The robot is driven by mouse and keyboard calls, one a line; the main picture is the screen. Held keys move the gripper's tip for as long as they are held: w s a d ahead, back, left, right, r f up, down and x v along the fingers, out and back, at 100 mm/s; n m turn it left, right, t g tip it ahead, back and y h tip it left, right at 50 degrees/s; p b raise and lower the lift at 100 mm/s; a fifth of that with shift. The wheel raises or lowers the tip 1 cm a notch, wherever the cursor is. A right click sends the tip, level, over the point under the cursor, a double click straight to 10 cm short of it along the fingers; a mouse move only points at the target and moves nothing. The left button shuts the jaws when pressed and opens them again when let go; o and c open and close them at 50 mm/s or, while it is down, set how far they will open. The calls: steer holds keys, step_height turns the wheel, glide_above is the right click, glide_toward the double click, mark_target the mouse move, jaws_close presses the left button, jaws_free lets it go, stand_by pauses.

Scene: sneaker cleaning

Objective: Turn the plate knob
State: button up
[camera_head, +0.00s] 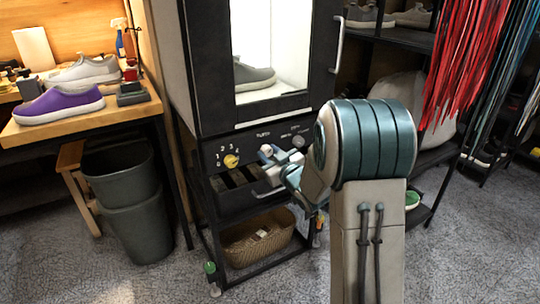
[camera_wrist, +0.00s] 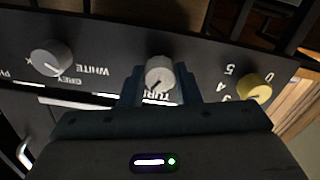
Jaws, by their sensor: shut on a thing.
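A pale grey knob (camera_wrist: 160,75) on the black control panel (camera_head: 215,150) has a partly hidden label starting "TUR". My gripper (camera_wrist: 161,86) is shut on this knob, with one dark blue finger on either side of it. In the head view my gripper (camera_head: 270,158) reaches the panel from the right and hides most of the knob. A yellow knob (camera_head: 231,161) with numbers around it sits left of the gripper. It also shows in the wrist view (camera_wrist: 254,88). A grey knob (camera_wrist: 50,57) marked "WHITE" and "GREY" sits on the other side; it appears in the head view (camera_head: 298,141).
A lit cabinet (camera_head: 325,90) with a grey shoe (camera_head: 252,77) inside stands above the panel. A wicker basket (camera_head: 257,243) sits on the shelf below. Dark bins (camera_head: 135,215) and a wooden bench (camera_head: 85,120) with shoes stand at left.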

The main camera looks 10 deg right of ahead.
steer(key=shift+m, duration=0.5)
steer(key=o, duration=1)
steer(key=p+v, duration=0.2)
steer(key=v, duration=1.2)
steer(key=shift+p, duration=0.35)
steer(key=shift+w, duration=0.1)
